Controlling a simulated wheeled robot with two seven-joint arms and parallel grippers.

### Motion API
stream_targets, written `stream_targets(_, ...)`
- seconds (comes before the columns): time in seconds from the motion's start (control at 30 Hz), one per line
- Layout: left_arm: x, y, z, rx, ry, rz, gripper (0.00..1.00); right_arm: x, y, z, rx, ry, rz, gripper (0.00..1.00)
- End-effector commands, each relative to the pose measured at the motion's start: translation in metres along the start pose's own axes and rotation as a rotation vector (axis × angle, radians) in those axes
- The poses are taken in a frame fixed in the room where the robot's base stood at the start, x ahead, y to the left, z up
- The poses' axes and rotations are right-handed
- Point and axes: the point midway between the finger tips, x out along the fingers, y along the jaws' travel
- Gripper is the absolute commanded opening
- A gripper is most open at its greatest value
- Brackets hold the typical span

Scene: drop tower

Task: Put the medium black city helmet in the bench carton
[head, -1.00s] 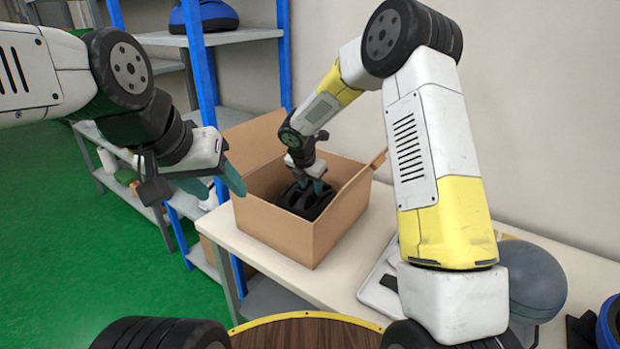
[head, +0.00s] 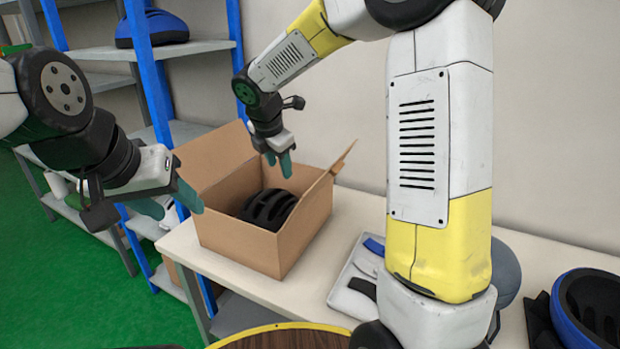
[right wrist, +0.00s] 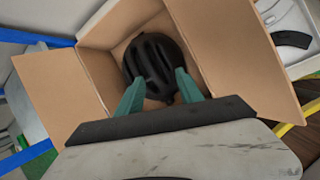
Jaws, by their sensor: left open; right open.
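The black vented helmet (head: 268,209) lies inside the open bench carton (head: 292,238), which stands on the bench with its flaps up. In the right wrist view the helmet (right wrist: 155,66) rests on the floor of the carton (right wrist: 222,50). My right gripper (head: 279,165) is open and empty above the carton, apart from the helmet. In the right wrist view its teal fingers (right wrist: 160,92) are spread, with the helmet beyond them. My left gripper (head: 172,203) is open and empty, left of the carton.
A white tray (head: 342,292) with blue and black pieces lies on the bench (head: 240,278) right of the carton. A grey rounded object (head: 506,270) is partly behind my right arm. A blue helmet (head: 590,305) sits far right. Blue-post shelving (head: 150,90) with another blue helmet (head: 152,27) stands behind.

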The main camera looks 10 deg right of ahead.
Motion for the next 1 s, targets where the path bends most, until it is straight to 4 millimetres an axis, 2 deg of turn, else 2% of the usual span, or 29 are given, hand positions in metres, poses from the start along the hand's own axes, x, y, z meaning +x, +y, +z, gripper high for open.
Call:
stream_targets(0.03, 0.0, 0.0, 0.0, 0.0, 0.0, 0.0, 0.52, -0.022, -0.02, 0.011, 0.144, -0.002, 0.008, 0.44)
stream_targets(0.2, 0.0, 0.0, 0.0, 0.0, 0.0, 0.0, 0.52, -0.075, -0.09, 0.025, 0.688, 0.044, 0.017, 0.44)
stream_targets(0.37, 0.0, 0.0, 0.0, 0.0, 0.0, 0.0, 0.52, -0.113, -0.151, 0.022, 1.186, 0.121, 0.031, 0.44)
stream_targets(0.5, 0.0, 0.0, 0.0, 0.0, 0.0, 0.0, 0.52, -0.138, -0.201, 0.006, 1.644, 0.235, 0.031, 0.44)
stream_targets(0.6, 0.0, 0.0, 0.0, 0.0, 0.0, 0.0, 0.52, -0.148, -0.225, -0.007, 1.897, 0.321, 0.017, 0.44)
stream_targets(0.7, 0.0, 0.0, 0.0, 0.0, 0.0, 0.0, 0.52, -0.154, -0.239, -0.018, 2.069, 0.39, 0.0, 0.44)
stream_targets(0.8, 0.0, 0.0, 0.0, 0.0, 0.0, 0.0, 0.52, -0.156, -0.246, -0.023, 2.161, 0.43, -0.014, 0.44)
stream_targets(1.0, 0.0, 0.0, 0.0, 0.0, 0.0, 0.0, 0.52, -0.157, -0.248, -0.025, 2.192, 0.443, -0.02, 0.44)
